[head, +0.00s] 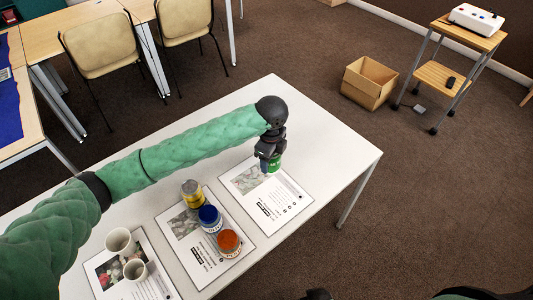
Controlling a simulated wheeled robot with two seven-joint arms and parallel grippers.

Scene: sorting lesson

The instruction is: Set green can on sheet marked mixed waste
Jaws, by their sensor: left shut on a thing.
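The green can (274,164) is between the fingers of my left gripper (267,162), which is shut on it and partly hides it. The can is over the far part of the rightmost printed sheet (270,212) on the white table. Whether its base touches the paper I cannot tell. This sheet has a picture, a dark label and otherwise bare paper; its print is too small to read, so I cannot confirm which sheet is marked mixed waste. My right gripper is not in view.
A middle sheet (204,258) bears a yellow can (192,192), a blue-lidded jar (209,217) and an orange-lidded jar (228,241). The left sheet (155,287) holds two white cups (119,241). The table (325,150) is clear at right. A cardboard box (368,83) stands on the floor.

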